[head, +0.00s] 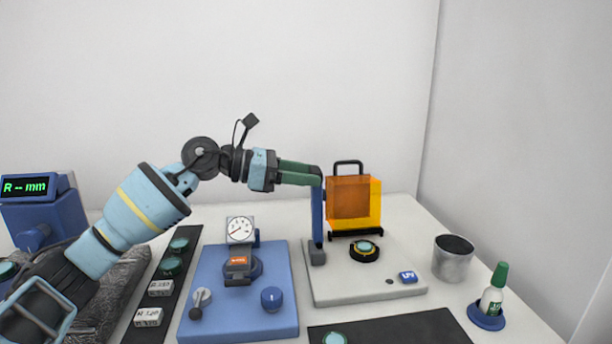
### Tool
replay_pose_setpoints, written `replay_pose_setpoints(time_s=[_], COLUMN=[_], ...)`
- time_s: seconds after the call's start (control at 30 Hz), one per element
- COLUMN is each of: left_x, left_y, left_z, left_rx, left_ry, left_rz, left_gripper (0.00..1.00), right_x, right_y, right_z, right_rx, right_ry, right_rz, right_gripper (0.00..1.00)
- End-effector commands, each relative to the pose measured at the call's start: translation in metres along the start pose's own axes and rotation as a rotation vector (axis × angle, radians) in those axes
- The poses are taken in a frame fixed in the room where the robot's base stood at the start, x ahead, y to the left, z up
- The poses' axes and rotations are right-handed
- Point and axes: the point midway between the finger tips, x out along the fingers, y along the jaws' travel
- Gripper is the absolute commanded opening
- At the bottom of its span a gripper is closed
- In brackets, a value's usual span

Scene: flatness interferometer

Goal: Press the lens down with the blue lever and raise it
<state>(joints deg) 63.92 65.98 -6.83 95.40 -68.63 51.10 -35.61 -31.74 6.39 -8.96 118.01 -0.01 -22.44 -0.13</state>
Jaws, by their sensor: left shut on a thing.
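The blue lever (317,212) stands nearly upright at the left edge of the light grey base plate (345,290), rising from a dark grey block. My left gripper (315,175) comes in from the left, with its green fingers shut on the lever's dark top end. The greenish lens (364,247) sits in a black ring with a yellow inner edge, on the plate right of the lever. An orange see-through box (352,202) with a black handle stands just behind the lens. My right gripper is not in view.
A blue base (285,322) with a dial gauge (240,229) and knobs stands left of the plate. A metal cup (453,258) and a green-capped bottle (493,290) stand at the right. A display (26,187) reads "R -- mm". Dark mats hold several lenses.

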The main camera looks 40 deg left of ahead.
Motion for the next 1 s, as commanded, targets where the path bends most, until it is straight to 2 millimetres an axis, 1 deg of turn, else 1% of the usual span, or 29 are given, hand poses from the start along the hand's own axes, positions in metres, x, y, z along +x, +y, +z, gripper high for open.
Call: replay_pose_setpoints(time_s=[0.03,0.33,0.37,0.5,0.83,0.93,1.0], left_x=[0.003,0.003,0.003,0.003,0.000,-0.007,-0.016], left_y=[-0.001,-0.001,-0.001,-0.001,0.000,0.001,0.001], left_z=[-0.011,-0.013,-0.013,-0.010,-0.007,-0.009,-0.010], left_rx=[0.000,0.000,0.000,0.000,0.000,-0.001,-0.001], left_ry=[0.027,0.031,0.030,0.024,0.017,0.019,0.020], left_rz=[-0.007,-0.007,-0.007,-0.005,-0.003,-0.001,0.000], left_gripper=[0.06,0.06,0.51,0.69,0.69,0.69,0.69], right_x=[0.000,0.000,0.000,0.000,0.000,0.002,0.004], right_y=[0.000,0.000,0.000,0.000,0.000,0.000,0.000], right_z=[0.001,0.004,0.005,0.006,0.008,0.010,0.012], right_rx=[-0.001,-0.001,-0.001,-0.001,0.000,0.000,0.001], right_ry=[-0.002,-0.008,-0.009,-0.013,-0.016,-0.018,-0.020], right_rz=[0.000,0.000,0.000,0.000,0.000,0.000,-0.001], right_gripper=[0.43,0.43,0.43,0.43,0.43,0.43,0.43])
